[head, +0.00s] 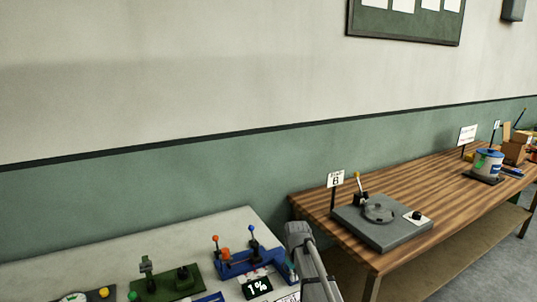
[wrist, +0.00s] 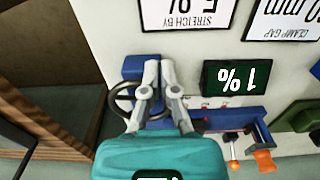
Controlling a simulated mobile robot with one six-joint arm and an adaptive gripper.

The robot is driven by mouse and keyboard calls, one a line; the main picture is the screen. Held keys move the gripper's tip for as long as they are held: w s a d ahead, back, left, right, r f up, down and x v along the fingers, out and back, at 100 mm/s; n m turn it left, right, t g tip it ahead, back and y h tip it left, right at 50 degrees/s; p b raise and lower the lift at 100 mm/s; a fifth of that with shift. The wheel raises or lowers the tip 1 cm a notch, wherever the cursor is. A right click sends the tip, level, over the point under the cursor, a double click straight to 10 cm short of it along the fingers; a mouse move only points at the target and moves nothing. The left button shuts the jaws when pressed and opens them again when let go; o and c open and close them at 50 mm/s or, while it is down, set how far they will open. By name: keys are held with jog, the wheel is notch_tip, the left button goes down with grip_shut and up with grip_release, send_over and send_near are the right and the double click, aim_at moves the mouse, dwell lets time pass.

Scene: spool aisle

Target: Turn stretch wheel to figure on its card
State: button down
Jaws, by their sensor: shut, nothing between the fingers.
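The stretch wheel (wrist: 122,101) is a dark ring on the blue machine (wrist: 222,118), partly hidden behind my gripper in the wrist view. The small dark display (wrist: 236,77) reads 1% and is upside down in the wrist view. The stretch card (wrist: 185,14) says "STRETCH BY", its figure partly cut off by the frame.
A green device (head: 168,283) stands left of the blue machine. Another card (wrist: 285,18) reads "CLAMP GAP". A wooden bench (head: 425,200) with a grey plate device (head: 382,222) stands to the right.

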notch_tip(320, 180, up, 6)
jog(key=p, duration=0.6)
jog(key=shift+w, duration=0.1)
dwell(0.3)
jog(key=w+d+n, duration=0.5)
jog(key=n, duration=0.1)
jog(key=shift+r+p, duration=0.45)
jog(key=shift+s+d+f, duration=0.1)
dwell(0.3)
notch_tip(320, 180, down, 7)
jog(key=b, duration=0.7)
jog(key=shift+a, duration=0.25)
dwell(1.1)
jog(key=shift+s+a, duration=0.2)
jog(key=shift+s, duration=0.3)
jog(key=shift+s+a, duration=0.15)
jog(key=shift+s, duration=0.3)
